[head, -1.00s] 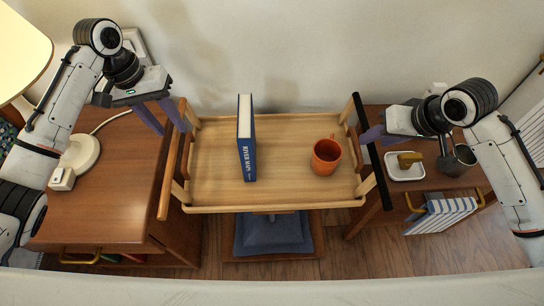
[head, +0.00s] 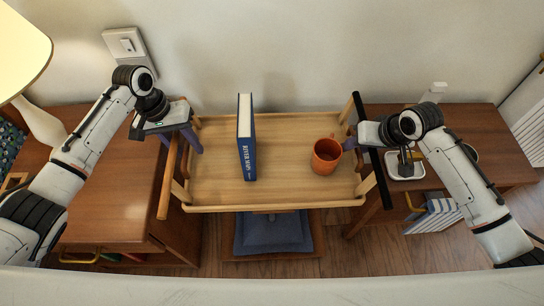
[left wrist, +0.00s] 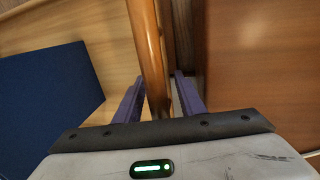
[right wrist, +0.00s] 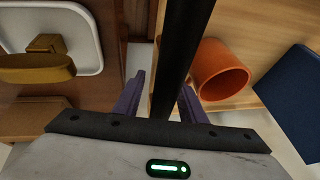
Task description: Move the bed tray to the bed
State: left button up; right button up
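The wooden bed tray (head: 286,190) spans the gap between two wooden cabinets, with a blue book (head: 247,150) upright on it and an orange mug (head: 326,156) on its right half. My left gripper (head: 183,143) is at the tray's left handle; in the left wrist view its open fingers (left wrist: 158,95) lie on either side of the wooden handle bar (left wrist: 147,50). My right gripper (head: 358,142) is at the right handle; in the right wrist view its open fingers (right wrist: 160,98) straddle the black handle bar (right wrist: 179,50). No bed is recognisable.
The left cabinet (head: 115,200) holds a lamp (head: 45,125). The right cabinet (head: 480,135) carries a white dish (head: 404,171) with a brass piece. A blue cushion (head: 272,232) lies under the tray. A wall is close behind.

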pick_arm(q)
jog(key=shift+c, duration=0.4)
pick_arm(e)
jog(key=shift+c, duration=0.3)
pick_arm(q)
grip_shut()
pick_arm(e)
grip_shut()
dwell(0.3)
pick_arm(q)
jog(key=shift+w+r, duration=0.15)
jog(key=shift+r, duration=0.1)
pick_arm(e)
jog(key=shift+w+r, duration=0.1)
jog(key=shift+r, duration=0.15)
